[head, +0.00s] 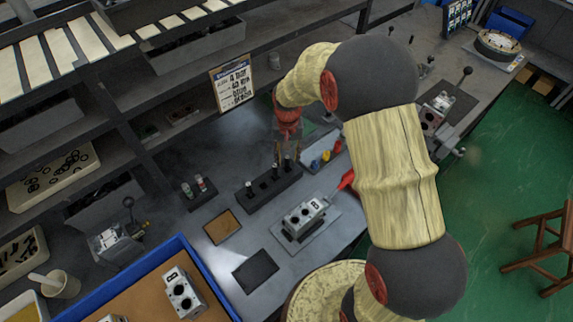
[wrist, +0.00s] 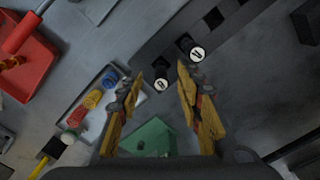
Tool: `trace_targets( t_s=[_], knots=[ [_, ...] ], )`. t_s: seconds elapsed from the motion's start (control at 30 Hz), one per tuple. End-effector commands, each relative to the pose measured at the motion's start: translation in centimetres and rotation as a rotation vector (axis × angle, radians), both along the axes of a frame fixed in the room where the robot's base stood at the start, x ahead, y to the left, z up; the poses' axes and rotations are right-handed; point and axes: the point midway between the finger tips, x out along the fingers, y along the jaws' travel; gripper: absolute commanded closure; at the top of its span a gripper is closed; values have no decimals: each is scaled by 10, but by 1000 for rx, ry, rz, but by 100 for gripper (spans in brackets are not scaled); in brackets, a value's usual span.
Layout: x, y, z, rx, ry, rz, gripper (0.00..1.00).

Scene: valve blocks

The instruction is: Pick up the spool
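Several dark spools with white labelled end caps stand upright in a black rack (head: 284,190). In the wrist view, one spool (wrist: 161,84) shows between my fingertips, and another spool (wrist: 197,52) stands beside the right finger. The small cap letters are hard to read. My gripper (wrist: 160,71) is open, its orange fingers pointing at the rack (wrist: 262,28) on either side of the first spool. In the head view, my gripper (head: 287,152) is over the rack's back end. I cannot tell whether either finger touches the spool.
A white valve block (head: 303,217) sits on a grey plate in front of the rack. A tray with coloured parts (head: 322,158) and a red tray (wrist: 28,62) lie beside the rack. A blue-edged bin (head: 148,262) and shelves are at left.

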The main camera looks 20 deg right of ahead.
Motion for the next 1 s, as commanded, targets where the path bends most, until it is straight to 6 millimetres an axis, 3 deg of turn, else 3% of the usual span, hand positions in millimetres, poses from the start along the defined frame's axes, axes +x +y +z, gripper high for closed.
trace_targets(
  t_s=[0.4, 0.67, 1.0],
  knots=[
    [3, 1, -49, 0, 0, 1, 64],
    [3, 1, -50, 0, -2, 1, 64],
    [3, 1, -50, 0, -2, 1, 84]
  ],
)
